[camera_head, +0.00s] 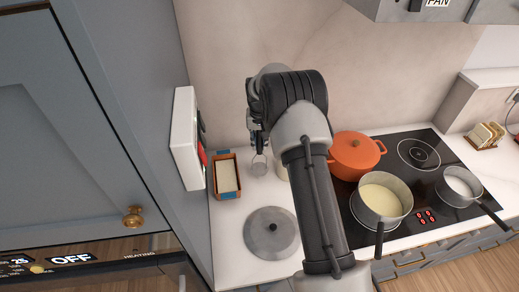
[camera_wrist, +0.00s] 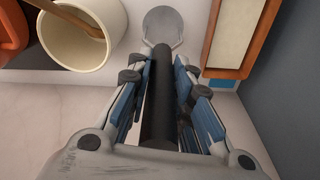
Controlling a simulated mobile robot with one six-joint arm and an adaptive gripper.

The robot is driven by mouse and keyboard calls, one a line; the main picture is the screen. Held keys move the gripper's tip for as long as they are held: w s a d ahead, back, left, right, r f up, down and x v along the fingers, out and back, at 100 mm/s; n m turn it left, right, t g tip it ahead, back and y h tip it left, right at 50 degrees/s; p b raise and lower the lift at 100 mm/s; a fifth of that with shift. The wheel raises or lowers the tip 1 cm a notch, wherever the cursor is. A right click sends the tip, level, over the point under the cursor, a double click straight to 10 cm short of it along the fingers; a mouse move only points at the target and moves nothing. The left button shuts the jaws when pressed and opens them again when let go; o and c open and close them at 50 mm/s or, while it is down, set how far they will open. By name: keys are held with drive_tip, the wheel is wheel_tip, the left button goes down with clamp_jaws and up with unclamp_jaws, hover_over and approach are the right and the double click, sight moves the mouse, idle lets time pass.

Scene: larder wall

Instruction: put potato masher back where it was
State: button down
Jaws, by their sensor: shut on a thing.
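The potato masher (camera_wrist: 158,100) has a dark handle and a grey round head. In the wrist view its handle lies between the two fingers of my gripper (camera_wrist: 160,82), which is shut on it. The head (camera_wrist: 162,28) points away from the wrist. In the head view my gripper (camera_head: 258,140) is over the back left of the counter, and the masher's head (camera_head: 259,167) shows below it. A white panel (camera_head: 184,138) is on the cabinet side to the left, with red and dark items on its right face, seen edge-on and unclear.
An orange-rimmed box (camera_head: 227,176) stands right by the cabinet. A cream crock (camera_wrist: 75,48) with a wooden spoon is beside the masher. A grey lid (camera_head: 270,232) lies in front. An orange pot (camera_head: 356,154) and two saucepans (camera_head: 381,198) are on the hob.

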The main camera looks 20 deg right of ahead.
sight(260, 149)
drive_tip(key=shift+w+f, duration=0.1)
drive_tip(key=shift+f, duration=2.05)
drive_tip(key=shift+f, duration=0.25)
drive_tip(key=c, duration=1.4)
unclamp_jaws()
drive_tip(key=shift+r, duration=0.1)
drive_tip(key=shift+c, duration=0.2)
